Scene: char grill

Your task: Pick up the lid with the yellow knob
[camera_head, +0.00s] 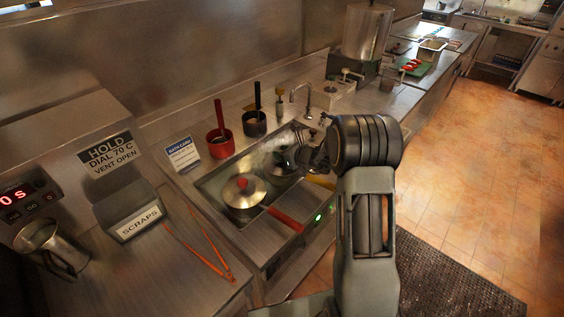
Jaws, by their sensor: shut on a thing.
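My gripper (304,158) is over the far right part of the sunken bath, shut, its fingertips dark and small in this view. A rounded metal lid (282,160) lies at the fingertips, over the second pan. Its knob is hidden by the gripper, so its colour does not show. A yellow piece (319,182), seemingly that pan's handle, shows just below my wrist. I cannot tell whether the lid is clear of the pan. Nearer in the bath, another metal lid with a red knob (244,190) sits on a pan with a red handle (286,218).
A red pot (220,145) and a black pot (254,123) stand behind the bath, near a tap (303,98). Orange tongs (198,250), a scraps box (132,213) and a metal jug (55,248) are at left. Open floor lies right.

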